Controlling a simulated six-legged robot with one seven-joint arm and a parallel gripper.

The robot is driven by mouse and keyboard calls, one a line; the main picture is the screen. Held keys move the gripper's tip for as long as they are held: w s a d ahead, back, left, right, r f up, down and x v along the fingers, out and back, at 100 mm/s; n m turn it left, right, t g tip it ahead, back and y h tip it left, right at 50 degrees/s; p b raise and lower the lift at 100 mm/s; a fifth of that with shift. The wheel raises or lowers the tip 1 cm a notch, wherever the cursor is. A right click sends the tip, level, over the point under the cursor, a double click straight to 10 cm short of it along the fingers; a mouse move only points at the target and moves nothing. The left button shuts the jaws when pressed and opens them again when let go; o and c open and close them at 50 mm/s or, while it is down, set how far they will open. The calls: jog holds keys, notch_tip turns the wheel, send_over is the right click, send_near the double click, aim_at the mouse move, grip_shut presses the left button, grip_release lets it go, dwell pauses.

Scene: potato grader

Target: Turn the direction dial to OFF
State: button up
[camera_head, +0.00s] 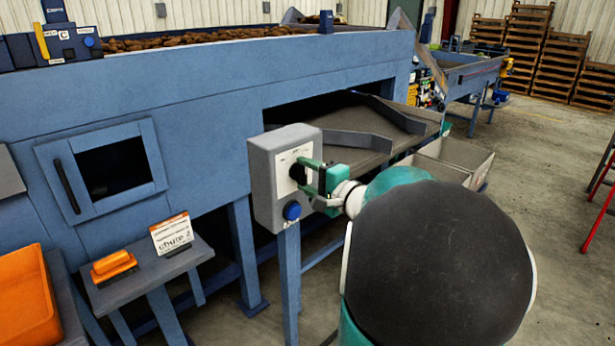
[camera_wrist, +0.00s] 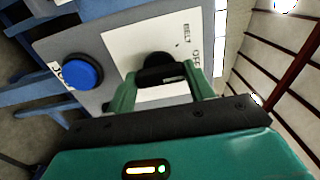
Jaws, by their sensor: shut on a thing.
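The direction dial (camera_head: 298,173) is a black knob on the white plate of a grey control box (camera_head: 265,165) on a blue post. In the wrist view the black dial (camera_wrist: 160,72) sits between the two green fingers of my gripper (camera_wrist: 163,90). My gripper (camera_head: 312,180) is shut on the dial. The plate (camera_wrist: 130,45) carries the word BELT and part of another label that looks like OFF. The fingers hide part of the plate, and I cannot tell the dial's exact setting. A blue round button (camera_wrist: 82,72) is on the box beside the plate.
The blue grader (camera_head: 200,90) stands behind the box. A small grey table (camera_head: 150,275) with an orange-handled item (camera_head: 113,267) and a sign (camera_head: 171,234) is at the left, beside an orange bin (camera_head: 35,300). A red ladder frame (camera_head: 600,190) is at the far right. Open floor lies at right.

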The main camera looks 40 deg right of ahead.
dwell(0.3)
jog(key=o, duration=1)
jog(key=shift+s, duration=0.1)
jog(key=s, duration=1.3)
jog(key=shift+s+d, duration=0.2)
jog(key=shift+s, duration=0.15)
